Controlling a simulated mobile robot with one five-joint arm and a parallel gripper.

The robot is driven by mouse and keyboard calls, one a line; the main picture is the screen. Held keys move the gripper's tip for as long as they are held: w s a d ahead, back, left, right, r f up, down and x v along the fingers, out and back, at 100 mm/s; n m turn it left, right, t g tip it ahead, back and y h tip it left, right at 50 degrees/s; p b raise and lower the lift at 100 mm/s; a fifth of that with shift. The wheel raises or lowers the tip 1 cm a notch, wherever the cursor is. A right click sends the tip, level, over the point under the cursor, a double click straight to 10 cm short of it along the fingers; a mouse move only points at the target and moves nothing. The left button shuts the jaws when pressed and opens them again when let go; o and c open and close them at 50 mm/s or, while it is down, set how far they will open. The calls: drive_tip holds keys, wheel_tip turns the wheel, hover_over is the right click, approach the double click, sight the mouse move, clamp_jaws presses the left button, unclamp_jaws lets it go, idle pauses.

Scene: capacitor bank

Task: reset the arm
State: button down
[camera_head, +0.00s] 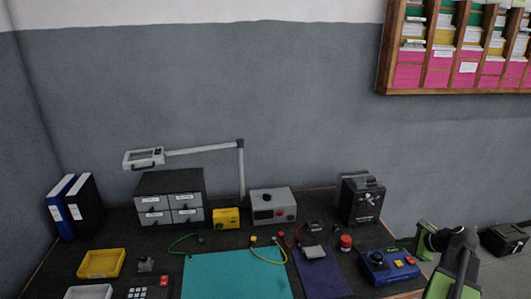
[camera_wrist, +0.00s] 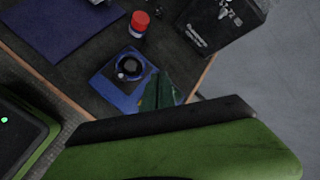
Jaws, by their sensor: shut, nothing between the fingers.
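My arm, green and black, rises at the lower right of the head view and bends at an upper joint near the right end of the bench. My gripper (camera_head: 404,241) is small there, just above and behind the blue control box (camera_head: 388,266). In the wrist view my gripper (camera_wrist: 158,91) shows as dark green fingers held together, with nothing seen between them. It covers the right part of the blue control box (camera_wrist: 122,72), whose round black knob stays visible. I cannot tell whether the fingers touch the box.
A purple mat (camera_head: 322,275) and teal mat (camera_head: 235,278) lie to the left. A black case (camera_head: 505,238) is at the far right. Air above the bench is clear.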

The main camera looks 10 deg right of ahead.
drive_tip(key=w+a+r+n+g+y+p, duration=0.15)
drive_tip(key=w+a, duration=0.25)
drive_tip(key=a, duration=0.7)
drive_tip(key=w+a+n+g+y+p, duration=0.1)
drive_tip(key=w+a+n, duration=0.3)
drive_tip(key=a, duration=0.6)
drive_tip(key=w+a+n+g+y+p, duration=0.15)
drive_tip(key=w+a, duration=0.35)
drive_tip(key=a, duration=0.6)
drive_tip(key=s+a+f+n+g+h+p, duration=0.1)
drive_tip(key=s+a+n+g, duration=0.15)
drive_tip(key=a+n, duration=0.45)
drive_tip(key=s+a+f+n+g+h+p, duration=0.1)
drive_tip(key=s+a+n, duration=0.2)
drive_tip(key=a, duration=0.9)
drive_tip(key=s+d+n+g+h, duration=0.1)
drive_tip(key=s+d+n+h, duration=0.2)
drive_tip(key=n, duration=0.5)
drive_tip(key=s+d, duration=0.1)
drive_tip(key=s, duration=0.1)
drive_tip(key=shift+s+d+f, duration=0.2)
drive_tip(key=shift+s+f, duration=0.1)
drive_tip(key=shift+f, duration=0.05)
